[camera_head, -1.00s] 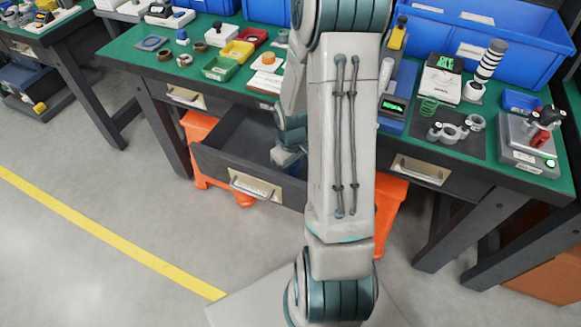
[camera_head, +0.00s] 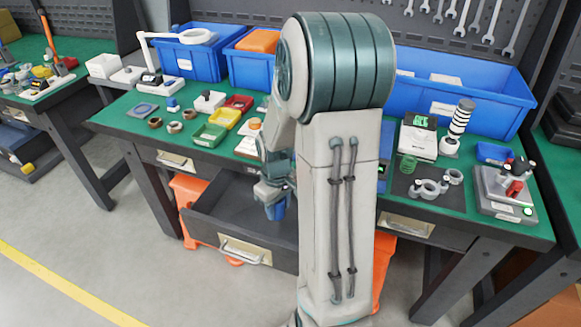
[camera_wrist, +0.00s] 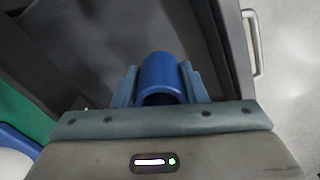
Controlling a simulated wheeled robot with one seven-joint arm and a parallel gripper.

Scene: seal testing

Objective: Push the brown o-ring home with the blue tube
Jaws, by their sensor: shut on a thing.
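My gripper (camera_wrist: 160,85) is shut on the blue tube (camera_wrist: 162,72), which sits between the two fingers in the wrist view. In the head view my gripper (camera_head: 272,188) is over the open drawer, and the tube (camera_head: 277,210) shows below it, partly hidden. Several small rings lie at the left of the green bench: a brown one (camera_head: 155,122), a paler one (camera_head: 175,127) and another brown one (camera_head: 190,114). I cannot tell which is the task's o-ring.
The open dark drawer (camera_head: 222,238) juts out below the bench. Small yellow, green and red trays (camera_head: 226,118) stand right of the rings. Blue bins (camera_head: 186,55) line the back. My arm hides the bench middle.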

